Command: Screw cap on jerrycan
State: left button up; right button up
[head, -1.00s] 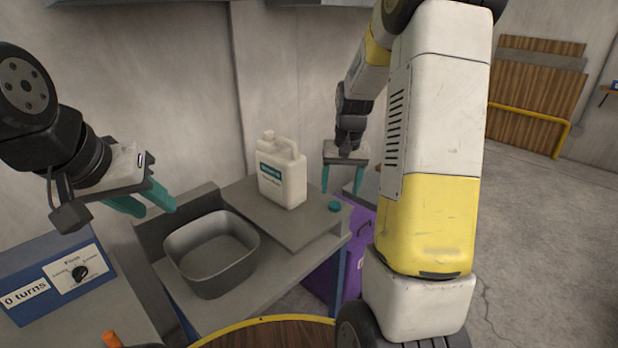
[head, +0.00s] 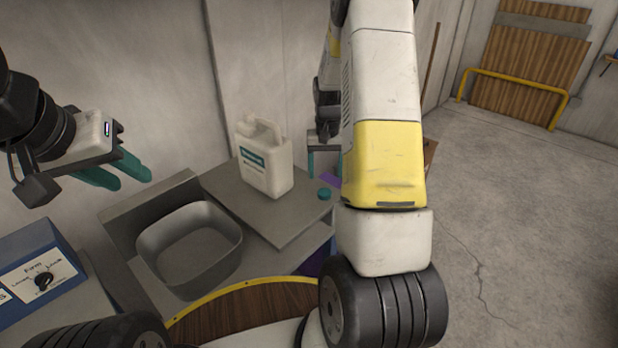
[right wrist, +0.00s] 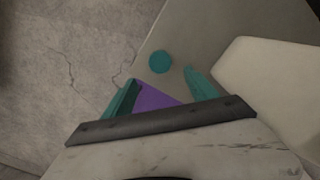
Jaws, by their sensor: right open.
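The white jerrycan (head: 267,168) stands upright on a grey raised board, its pale neck at the upper left bare. It also shows at the right of the right wrist view (right wrist: 268,85). The teal cap (head: 324,194) lies on the board's right corner, apart from the jerrycan. My right gripper (head: 324,176) is open and empty above the cap, partly hidden by my arm. In the right wrist view the cap (right wrist: 160,62) shows just beyond and between the fingertips. My left gripper (head: 132,182) is open and empty in the air, left of the jerrycan.
A grey open bin (head: 190,245) stands on the bench left of the board (head: 285,228). A blue box with a dial (head: 40,275) is at the lower left. A yellow-rimmed wooden round top (head: 245,305) is in front. A purple thing (right wrist: 155,98) shows below the board's edge.

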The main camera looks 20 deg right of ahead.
aim_at(324, 192)
jog(key=shift+f, duration=0.6)
jog(key=shift+s, duration=0.1)
jog(key=shift+s+a+f, duration=0.1)
jog(key=shift+s+f, duration=0.05)
jog(key=shift+f, duration=1.15)
jog(key=shift+s+a+f, duration=0.1)
jog(key=shift+s+f, duration=0.05)
jog(key=shift+f, duration=1.15)
jog(key=c, duration=1.4)
